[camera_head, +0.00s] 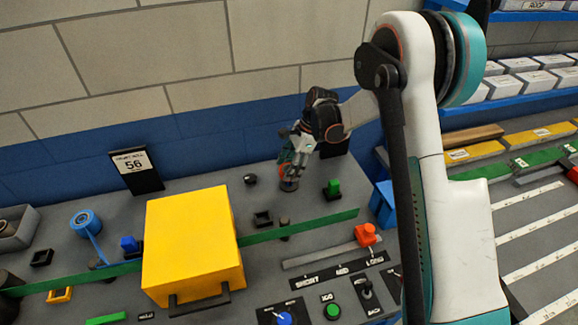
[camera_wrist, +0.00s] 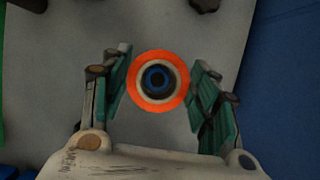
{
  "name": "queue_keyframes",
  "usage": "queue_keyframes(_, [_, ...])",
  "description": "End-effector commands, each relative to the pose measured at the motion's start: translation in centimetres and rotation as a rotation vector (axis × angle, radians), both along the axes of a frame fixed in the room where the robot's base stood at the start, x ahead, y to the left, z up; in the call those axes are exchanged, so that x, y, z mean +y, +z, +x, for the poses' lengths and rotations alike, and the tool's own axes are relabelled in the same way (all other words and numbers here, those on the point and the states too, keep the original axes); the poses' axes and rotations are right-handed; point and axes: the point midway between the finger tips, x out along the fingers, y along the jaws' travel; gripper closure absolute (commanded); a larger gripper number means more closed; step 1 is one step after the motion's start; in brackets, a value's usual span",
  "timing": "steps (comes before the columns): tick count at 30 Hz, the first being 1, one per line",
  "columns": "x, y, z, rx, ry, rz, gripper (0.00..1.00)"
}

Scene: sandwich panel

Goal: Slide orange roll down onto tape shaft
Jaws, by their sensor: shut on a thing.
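The orange roll (camera_wrist: 158,107) shows end-on in the wrist view as an orange ring with a pale inner ring. It sits between the teal fingers of my gripper (camera_wrist: 160,88), which is shut on it. A blue ring with a dark middle (camera_wrist: 157,78) lies inside the roll's hole, apparently the shaft's top. I cannot tell how far down the shaft the roll is. In the head view my gripper (camera_head: 290,170) points down near the panel's back edge, and the roll is mostly hidden by the fingers.
A large yellow box (camera_head: 190,245) stands left of my gripper on the grey panel. A green button (camera_head: 333,188) is close at the right, and a black knob (camera_head: 250,179) at the left. The blue wall (camera_head: 200,150) is close behind.

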Motion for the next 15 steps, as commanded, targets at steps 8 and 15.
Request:
queue_keyframes(8, [0.0,-1.1,0.0,0.000,0.000,0.000,0.70])
queue_keyframes(15, [0.0,-2.2,0.0,0.000,0.000,0.000,0.70])
